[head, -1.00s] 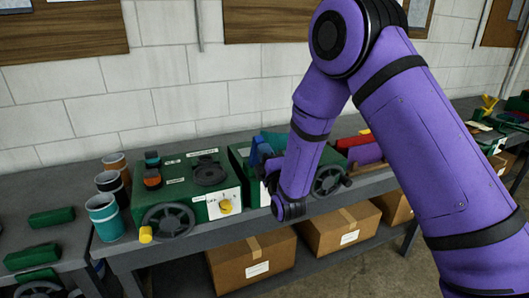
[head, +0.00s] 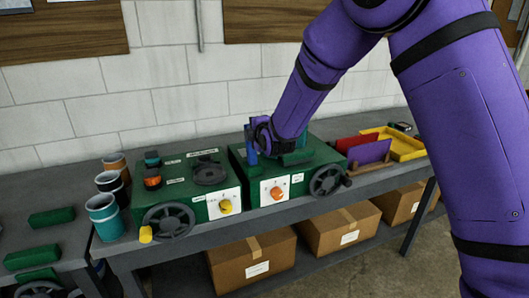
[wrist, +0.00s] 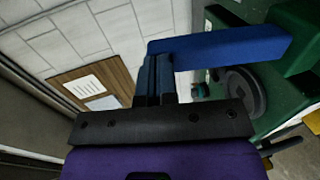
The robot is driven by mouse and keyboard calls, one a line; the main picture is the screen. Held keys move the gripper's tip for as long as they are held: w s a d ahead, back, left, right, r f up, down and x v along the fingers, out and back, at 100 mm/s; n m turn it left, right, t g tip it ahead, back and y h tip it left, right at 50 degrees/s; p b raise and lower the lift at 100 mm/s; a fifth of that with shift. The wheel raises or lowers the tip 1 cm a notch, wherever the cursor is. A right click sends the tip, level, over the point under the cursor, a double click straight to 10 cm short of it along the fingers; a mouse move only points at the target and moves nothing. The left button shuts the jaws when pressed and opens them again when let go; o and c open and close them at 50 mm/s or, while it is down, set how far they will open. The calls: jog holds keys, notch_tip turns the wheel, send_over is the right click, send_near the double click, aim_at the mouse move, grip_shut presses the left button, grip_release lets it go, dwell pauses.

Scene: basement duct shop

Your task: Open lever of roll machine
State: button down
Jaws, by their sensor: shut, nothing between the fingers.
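The green machine (head: 318,153) at the middle of the bench has a hand wheel (head: 326,181) and an orange knob on a white panel. In the wrist view, a blue lever-like bar (wrist: 235,43) runs across in front of my fingertips toward a green housing. My gripper (wrist: 154,72) is shut and empty. Its tips are close to the left end of the bar; I cannot tell whether they touch. In the head view, my gripper is over the machine's left side and largely hidden by my wrist, so the bar's exact angle there is unclear.
A second green machine (head: 188,190) with a yellow knob stands just to the left. Several cups (head: 104,217) stand beyond it. Red and purple pieces and a yellow tray (head: 405,146) lie to the right. Cardboard boxes (head: 250,262) sit on the lower shelf.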

jog(key=shift+w+a+g, duration=0.2)
jog(key=shift+w+g, duration=0.1)
jog(key=shift+w, duration=0.25)
jog(key=shift+w+a+g, duration=0.15)
jog(key=shift+w+g, duration=0.15)
jog(key=shift+w, duration=0.2)
jog(key=shift+w+a, duration=0.15)
jog(key=shift+w, duration=0.4)
